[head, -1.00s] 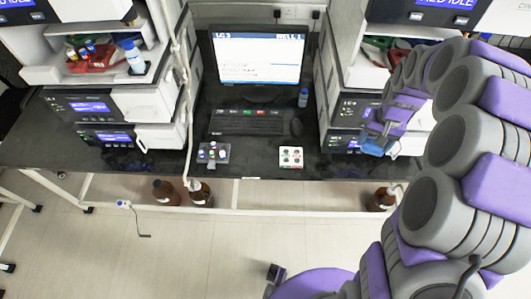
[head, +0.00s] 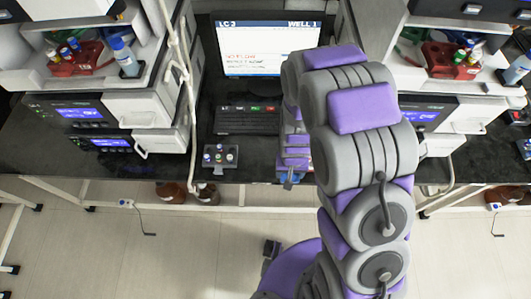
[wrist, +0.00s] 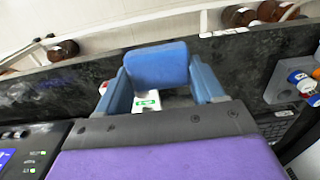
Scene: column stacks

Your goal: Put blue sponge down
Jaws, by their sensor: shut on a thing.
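The blue sponge (wrist: 158,64) is held between the two blue fingers of my gripper (wrist: 163,84) in the wrist view. It is over the black bench near its front edge. In the head view my gripper (head: 291,168) is in front of the keyboard's right side, mostly hidden by my arm. Only a small bit of blue shows at its lower end, and I cannot tell there which part is sponge. Whether the sponge touches anything below is unclear.
A white tray (wrist: 148,101) with a green label lies partly hidden behind the sponge. The keyboard (head: 246,121) and monitor (head: 268,49) are behind. Instrument stacks flank both sides. Brown bottles (head: 171,191) stand below the bench.

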